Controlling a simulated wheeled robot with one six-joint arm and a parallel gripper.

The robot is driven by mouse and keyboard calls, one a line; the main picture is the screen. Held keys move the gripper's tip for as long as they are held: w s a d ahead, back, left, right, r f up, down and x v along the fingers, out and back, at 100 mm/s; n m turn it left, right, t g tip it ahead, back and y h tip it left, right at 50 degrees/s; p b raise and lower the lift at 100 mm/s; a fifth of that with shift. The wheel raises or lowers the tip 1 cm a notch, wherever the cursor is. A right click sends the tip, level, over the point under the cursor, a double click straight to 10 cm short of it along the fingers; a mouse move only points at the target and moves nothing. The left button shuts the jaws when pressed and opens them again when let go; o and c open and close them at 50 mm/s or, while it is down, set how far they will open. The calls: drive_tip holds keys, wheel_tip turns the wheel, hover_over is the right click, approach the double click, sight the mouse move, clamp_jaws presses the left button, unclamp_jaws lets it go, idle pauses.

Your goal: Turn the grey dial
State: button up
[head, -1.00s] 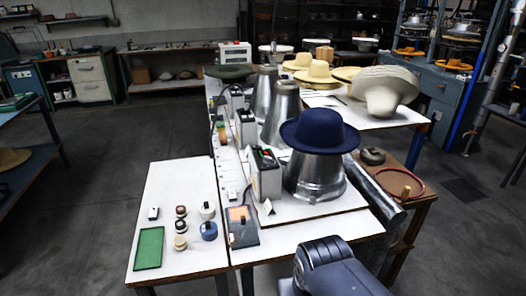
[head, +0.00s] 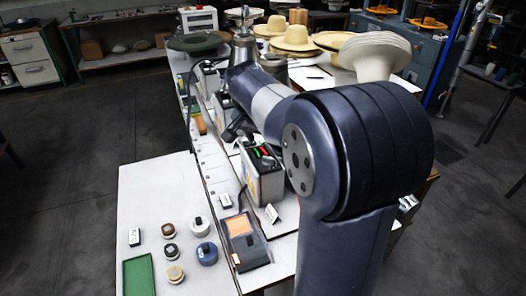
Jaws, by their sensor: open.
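The grey dial (head: 200,227) is a short pale grey knob with a dark pointer on top. It sits on the white side table (head: 150,190), just behind the blue dial (head: 207,253). My gripper (head: 234,130) is small and dark at the far end of my arm. It hangs over the long bench near the control boxes, well behind the grey dial and apart from it. Nothing shows between its fingers, and it is open. The grey dial is in plain view.
Small wooden-topped knobs (head: 168,228), a green tray (head: 139,275) and a dark device with an orange panel (head: 245,238) surround the dials. A control box (head: 262,175) stands behind them. My arm hides the blue hat and its metal form. The side table's back is clear.

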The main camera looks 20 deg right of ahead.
sight(268, 158)
drive_tip(key=x, duration=0.9)
drive_tip(key=shift+f+p, duration=0.1)
drive_tip(key=shift+p, duration=0.2)
drive_tip(key=shift+c, duration=0.3)
drive_tip(key=c, duration=0.9)
